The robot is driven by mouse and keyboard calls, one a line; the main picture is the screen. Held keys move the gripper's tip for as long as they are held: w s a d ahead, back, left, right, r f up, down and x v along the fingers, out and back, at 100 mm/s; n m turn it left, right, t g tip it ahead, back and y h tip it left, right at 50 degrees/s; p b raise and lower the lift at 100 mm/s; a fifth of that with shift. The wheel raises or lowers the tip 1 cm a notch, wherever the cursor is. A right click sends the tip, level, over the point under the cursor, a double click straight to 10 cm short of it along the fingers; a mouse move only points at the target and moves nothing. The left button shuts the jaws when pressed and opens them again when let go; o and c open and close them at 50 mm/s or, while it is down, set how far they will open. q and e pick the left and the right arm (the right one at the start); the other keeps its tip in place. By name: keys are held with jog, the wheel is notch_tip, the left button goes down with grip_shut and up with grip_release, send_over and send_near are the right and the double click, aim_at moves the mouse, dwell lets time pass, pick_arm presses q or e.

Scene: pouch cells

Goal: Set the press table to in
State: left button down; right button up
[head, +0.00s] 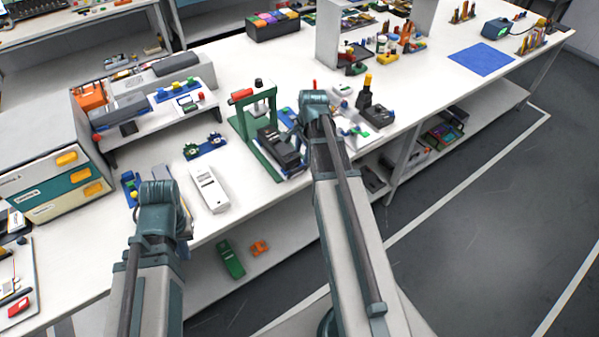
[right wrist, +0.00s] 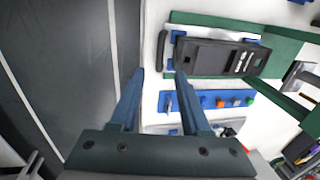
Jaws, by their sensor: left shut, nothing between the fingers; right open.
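The press (head: 243,128) has a green frame and stands near the front edge of the bench. Its dark press table (head: 284,150) sits low at the frame and reaches toward the front edge. In the right wrist view the press table (right wrist: 212,57) lies on a green base, with a dark bar handle (right wrist: 162,50) at its left end. My right gripper (right wrist: 160,74) is open and empty, its fingertips just below the handle in that view; I cannot tell the height gap. My left gripper (head: 182,222) is shut and empty at the bench's front edge, mostly hidden by its arm.
A blue strip with coloured knobs (right wrist: 207,102) lies beside the press. A white device (head: 208,188) and a blue fixture (head: 205,146) stand left of the press. A black stand (head: 375,112) is to its right. The floor in front is clear.

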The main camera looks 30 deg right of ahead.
aim_at(299, 169)
jog(key=f+b, duration=0.2)
jog(key=f, duration=0.1)
jog(key=w+f+b, duration=0.1)
jog(key=f+b, duration=0.1)
jog(key=b, duration=0.1)
jog(key=f+b, duration=0.2)
jog(key=f, duration=0.1)
jog(key=shift+w+a+f, duration=0.1)
jog(key=shift+w+f, duration=0.2)
jog(key=shift+f, duration=0.05)
jog(key=shift+r, duration=0.1)
grip_shut()
dwell(0.8)
